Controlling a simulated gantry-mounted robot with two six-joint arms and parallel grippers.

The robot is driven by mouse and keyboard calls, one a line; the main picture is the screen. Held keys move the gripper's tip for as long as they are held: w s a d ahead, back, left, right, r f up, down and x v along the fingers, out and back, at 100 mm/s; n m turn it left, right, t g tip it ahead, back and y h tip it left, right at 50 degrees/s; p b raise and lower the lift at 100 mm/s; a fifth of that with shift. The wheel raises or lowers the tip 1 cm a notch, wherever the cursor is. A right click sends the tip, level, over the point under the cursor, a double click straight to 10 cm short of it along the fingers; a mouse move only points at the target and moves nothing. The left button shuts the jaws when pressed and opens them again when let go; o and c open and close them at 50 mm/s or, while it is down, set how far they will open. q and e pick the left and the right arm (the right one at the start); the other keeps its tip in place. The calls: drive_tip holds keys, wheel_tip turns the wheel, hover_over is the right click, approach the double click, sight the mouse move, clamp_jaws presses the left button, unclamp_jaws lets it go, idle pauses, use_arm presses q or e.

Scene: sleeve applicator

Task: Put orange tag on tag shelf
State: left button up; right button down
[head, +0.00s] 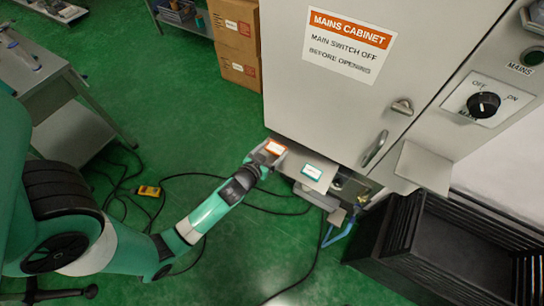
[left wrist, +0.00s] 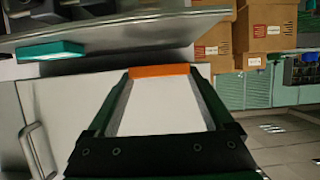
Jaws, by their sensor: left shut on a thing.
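The orange tag (head: 275,147), with a white label face, is held at the tip of my left gripper (head: 268,152). In the left wrist view the orange tag (left wrist: 160,71) shows as an orange edge between the two fingertips, and my left gripper (left wrist: 160,80) is shut on it. The tag shelf (head: 329,160) is a grey plate on the front of the cabinet, just right of the held tag; it also shows across the top of the left wrist view (left wrist: 190,30). I cannot tell whether tag and shelf touch. My right gripper is not in view.
A teal tag (head: 312,172) lies on the shelf; it also shows in the left wrist view (left wrist: 50,51). The mains cabinet (head: 340,100) rises behind the shelf. A black crate (head: 450,250) stands at the lower right. Cables cross the green floor.

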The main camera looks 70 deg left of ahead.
sight(272, 159)
use_arm(q)
drive_tip(key=shift+a+f, duration=0.25)
drive_tip(key=shift+f, duration=0.05)
wheel_tip(272, 159, down, 3)
drive_tip(key=shift+f+b, duration=0.2)
drive_tip(key=shift+b, duration=0.85)
drive_tip(key=shift+r, duration=0.1)
drive_tip(key=o, duration=1.1)
